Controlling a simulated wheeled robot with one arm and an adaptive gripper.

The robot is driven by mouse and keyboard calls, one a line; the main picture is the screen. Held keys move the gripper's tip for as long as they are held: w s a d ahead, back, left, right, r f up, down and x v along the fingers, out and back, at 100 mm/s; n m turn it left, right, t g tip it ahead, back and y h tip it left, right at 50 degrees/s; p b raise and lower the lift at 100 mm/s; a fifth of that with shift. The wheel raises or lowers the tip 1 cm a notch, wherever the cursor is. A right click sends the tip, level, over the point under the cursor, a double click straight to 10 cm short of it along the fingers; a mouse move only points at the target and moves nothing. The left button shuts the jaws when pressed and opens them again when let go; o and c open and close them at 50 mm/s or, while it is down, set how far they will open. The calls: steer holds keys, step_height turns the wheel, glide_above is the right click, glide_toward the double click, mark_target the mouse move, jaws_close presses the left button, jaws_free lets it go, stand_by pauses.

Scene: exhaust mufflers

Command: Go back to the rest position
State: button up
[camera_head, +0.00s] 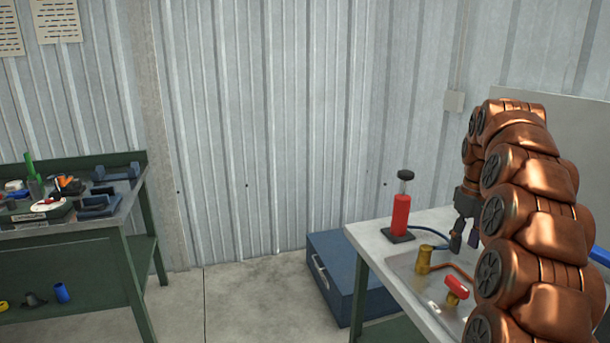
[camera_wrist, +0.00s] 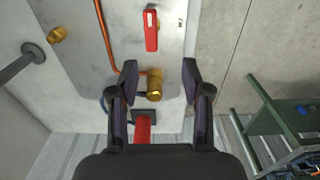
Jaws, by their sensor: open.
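My gripper (camera_head: 465,232) hangs above the light worktable (camera_head: 375,238) on the right in the head view, its fingers spread and nothing between them. In the wrist view my gripper (camera_wrist: 160,75) is open, and a brass fitting (camera_wrist: 154,88) shows below and between the fingers. The same brass fitting (camera_head: 423,260) stands on the table's metal plate in the head view, apart from the gripper. A red-handled valve (camera_head: 457,288) sits nearer on that plate, and it also shows at the top of the wrist view (camera_wrist: 151,30). My copper-coloured arm hides the table's right part.
A red cylinder (camera_head: 401,213) with a black top stands upright on the table's far side, close to my gripper. A blue chest (camera_head: 330,270) lies on the floor beside the table. A green workbench (camera_head: 75,235) with tools stands left. Floor between them is clear.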

steer(key=s+a+r+g+p, duration=0.1)
steer(key=s+a+p, duration=0.2)
steer(key=s+a, duration=1.35)
steer(key=s+a+f+m+p, duration=0.1)
steer(key=s+a+f, duration=0.2)
steer(key=s, duration=0.7)
steer(key=s+a+f+m+p, duration=0.1)
steer(key=s+a+f, duration=0.2)
steer(key=s, duration=0.8)
steer(key=shift+a+f+m+g, duration=0.2)
steer(key=shift+f+m+g, duration=0.2)
steer(key=shift+f, duration=0.15)
steer(key=shift+d, duration=0.1)
stand_by(0.4)
